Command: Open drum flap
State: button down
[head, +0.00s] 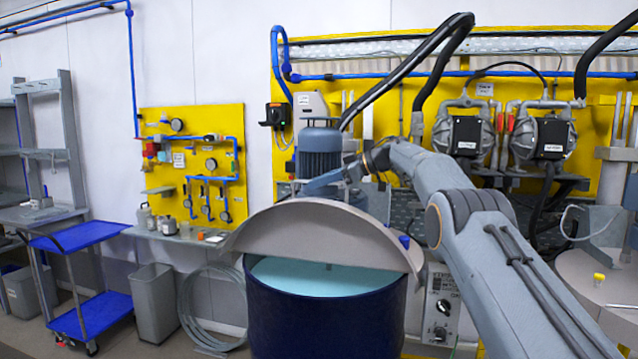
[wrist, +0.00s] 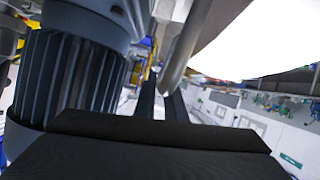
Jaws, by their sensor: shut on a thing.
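The dark blue drum (head: 325,325) stands at the centre of the head view, with light blue liquid (head: 325,277) visible inside. Its grey half-round flap (head: 325,232) is tilted up over the drum, leaving the near side of the opening uncovered. My arm reaches in from the right, behind the raised flap, and the fingers are hidden there. In the wrist view, the two dark fingers of my gripper (wrist: 161,98) are close together at a grey curved rod (wrist: 183,48), which looks like the flap's handle. The exact contact is hard to see.
The ribbed agitator motor (head: 320,150) stands just behind the flap; it is very close on the left of the wrist view (wrist: 70,75). Pumps (head: 465,130) and hoses line the yellow wall panel. A blue trolley (head: 95,315) and grey bin (head: 155,300) stand at left.

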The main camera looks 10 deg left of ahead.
aim_at(341, 183)
jog(key=shift+d+f, duration=0.1)
jog(key=shift+f, duration=0.25)
jog(key=c, duration=1.9)
grip_release()
jog(key=shift+o, duration=0.4)
jog(key=shift+r, duration=0.2)
jog(key=b+v, duration=0.3)
jog(key=v, duration=0.4)
jog(key=shift+s+d+r, duration=0.15)
jog(key=shift+d, duration=0.1)
